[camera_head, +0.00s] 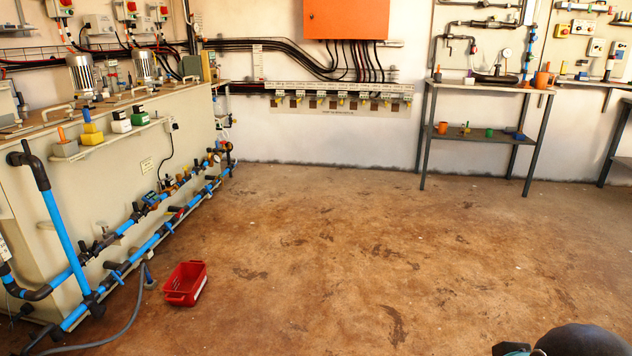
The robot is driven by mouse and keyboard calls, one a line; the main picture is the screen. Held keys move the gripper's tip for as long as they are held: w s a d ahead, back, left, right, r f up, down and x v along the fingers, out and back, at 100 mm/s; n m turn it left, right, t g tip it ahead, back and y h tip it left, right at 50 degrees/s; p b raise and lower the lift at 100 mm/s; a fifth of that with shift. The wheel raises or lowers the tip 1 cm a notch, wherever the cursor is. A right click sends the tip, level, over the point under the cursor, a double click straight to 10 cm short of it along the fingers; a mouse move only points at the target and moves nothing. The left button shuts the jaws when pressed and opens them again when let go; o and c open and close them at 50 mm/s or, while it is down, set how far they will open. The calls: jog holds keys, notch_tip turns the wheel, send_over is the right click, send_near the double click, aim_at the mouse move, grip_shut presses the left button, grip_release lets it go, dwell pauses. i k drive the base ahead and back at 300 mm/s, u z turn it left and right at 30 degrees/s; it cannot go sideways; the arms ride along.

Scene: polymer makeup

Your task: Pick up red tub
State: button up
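The red tub (179,299) sits upright on the brown floor at the lower left, close to the blue pipes. It is a small open-topped tub with slotted sides, and it looks empty. A pale label or mark shows on its right side. My gripper is not in view. A dark rounded part of my own arm shows at the bottom right corner, far from the tub.
A cream tank unit (120,180) with blue pipes (68,240) runs along the left. A grey hose (125,322) lies left of the tub. A metal shelf table (470,136) stands at the back right. The middle floor (330,250) is clear.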

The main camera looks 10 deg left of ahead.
aim_at(184, 287)
jog(key=u, duration=0.45)
jog(key=i, duration=1.6)
jog(key=u, duration=1.75)
jog(key=i, duration=1.15)
jog(key=u, duration=0.7)
